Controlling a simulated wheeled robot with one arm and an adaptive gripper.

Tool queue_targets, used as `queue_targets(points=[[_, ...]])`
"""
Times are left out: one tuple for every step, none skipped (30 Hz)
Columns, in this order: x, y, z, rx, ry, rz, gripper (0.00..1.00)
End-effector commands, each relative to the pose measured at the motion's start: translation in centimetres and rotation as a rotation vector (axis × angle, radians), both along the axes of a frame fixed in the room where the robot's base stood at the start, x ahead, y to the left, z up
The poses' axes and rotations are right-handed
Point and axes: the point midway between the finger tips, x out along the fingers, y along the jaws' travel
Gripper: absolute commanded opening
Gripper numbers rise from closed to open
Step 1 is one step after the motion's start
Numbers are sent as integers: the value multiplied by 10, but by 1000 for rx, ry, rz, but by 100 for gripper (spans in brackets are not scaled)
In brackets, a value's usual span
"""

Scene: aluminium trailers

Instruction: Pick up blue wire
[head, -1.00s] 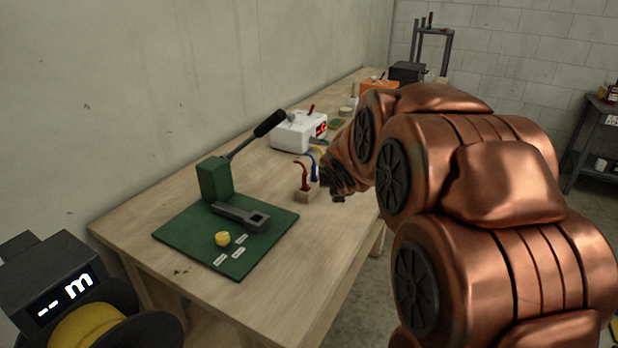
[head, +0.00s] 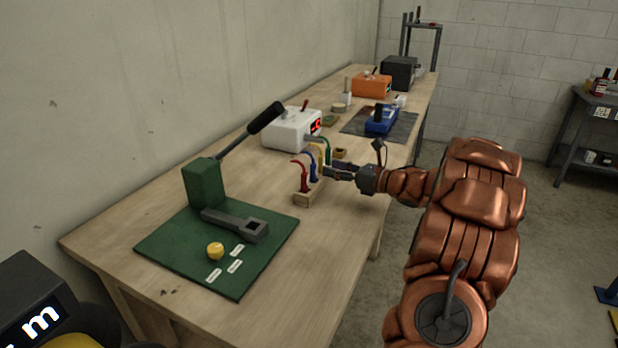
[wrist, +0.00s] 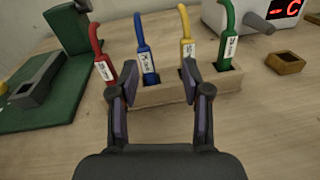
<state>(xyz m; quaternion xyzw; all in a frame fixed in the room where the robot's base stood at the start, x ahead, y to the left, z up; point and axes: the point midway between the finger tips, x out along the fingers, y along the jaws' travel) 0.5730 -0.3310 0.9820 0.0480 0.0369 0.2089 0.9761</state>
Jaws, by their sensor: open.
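The blue wire (wrist: 146,52) stands upright in a wooden block (wrist: 165,94), with a white label on its thick lower part. It is between the red wire (wrist: 102,62) on the left and the yellow wire (wrist: 187,35); the green wire (wrist: 226,42) is at the right end. The blue wire also shows in the head view (head: 314,166). My gripper (wrist: 158,82) is open and empty in front of the block. The blue wire appears between its fingertips, left of centre, and the yellow wire near the right fingertip. Whether the fingers touch anything cannot be told.
A green mat (head: 180,251) with a lever press (head: 207,182) and a yellow piece (head: 215,251) lies nearer on the bench. A white box with a red display (head: 291,129) stands behind the wires. A small wooden tray (wrist: 286,63) is at right.

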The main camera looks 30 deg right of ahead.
Motion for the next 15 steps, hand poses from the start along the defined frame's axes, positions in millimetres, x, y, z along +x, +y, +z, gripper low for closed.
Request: queue_targets(points=[[-9,-2,-9,-19,-23,27,48],[-14,-1,-10,-30,-39,46,48],[-19,0,-12,-44,-57,67,48],[-23,1,-13,-53,-68,78,48],[-25,1,-14,-59,-77,88,48],[-28,2,-14,-66,-85,98,48],[-28,3,-15,-70,-91,105,48],[-29,4,-14,-72,-95,109,48],[-27,5,-14,-73,-98,113,48],[-26,7,-14,-74,-99,114,48],[-24,8,-14,-74,-99,115,48],[-21,10,-13,-74,-99,114,48],[-18,11,-13,-74,-98,114,48],[-15,13,-13,-73,-98,114,48],[-12,15,-13,-73,-98,113,48]])
